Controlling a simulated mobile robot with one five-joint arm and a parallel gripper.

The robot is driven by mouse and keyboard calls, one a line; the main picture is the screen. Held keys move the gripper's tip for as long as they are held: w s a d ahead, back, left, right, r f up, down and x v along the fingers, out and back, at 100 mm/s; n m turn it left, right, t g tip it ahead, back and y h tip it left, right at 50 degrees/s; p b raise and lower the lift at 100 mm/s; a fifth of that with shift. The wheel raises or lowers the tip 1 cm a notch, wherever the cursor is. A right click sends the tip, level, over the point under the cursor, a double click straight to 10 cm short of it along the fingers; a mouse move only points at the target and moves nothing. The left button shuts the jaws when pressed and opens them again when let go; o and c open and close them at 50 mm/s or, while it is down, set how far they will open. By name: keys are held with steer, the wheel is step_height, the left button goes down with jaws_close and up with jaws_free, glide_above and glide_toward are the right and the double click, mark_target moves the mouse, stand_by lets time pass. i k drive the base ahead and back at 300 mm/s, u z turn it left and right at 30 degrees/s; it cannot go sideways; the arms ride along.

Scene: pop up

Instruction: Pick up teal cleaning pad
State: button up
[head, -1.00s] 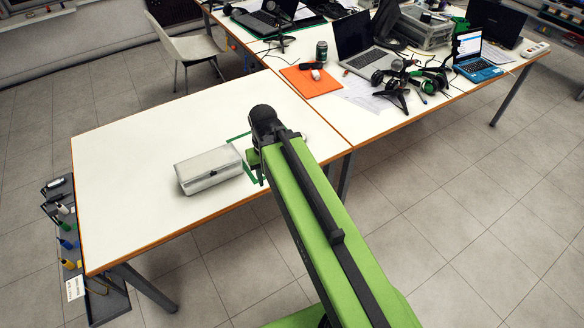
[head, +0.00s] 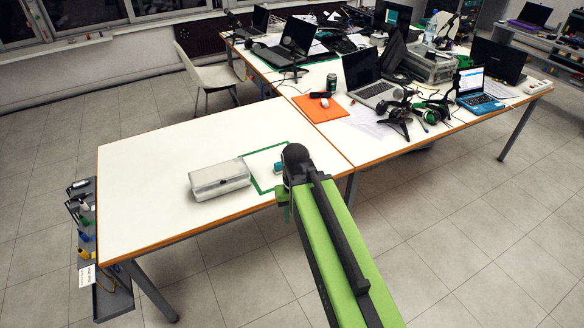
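A small teal object (head: 279,168), which looks like the cleaning pad, shows just left of the dark joint of my arm in the head view. It lies in a green-outlined square (head: 256,183) on the near white table. My arm covers the right part of the square and may hide part of the pad. My arm reaches up from the lower right to the table's front edge. The gripper's fingers do not show; they are hidden by or beyond the arm.
A grey-white case (head: 219,180) sits left of the square on the white table (head: 150,170). A grey rack (head: 100,290) with tools hangs on the table's left side. An orange sheet (head: 318,108), laptops and headsets crowd the far table. The left tabletop is clear.

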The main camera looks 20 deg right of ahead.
mark_target(279, 166)
steer(key=i, duration=1)
steer(key=u, duration=2.55)
steer(key=k, duration=1.5)
steer(key=z, duration=0.4)
steer(key=i, duration=1)
steer(key=u, duration=0.1)
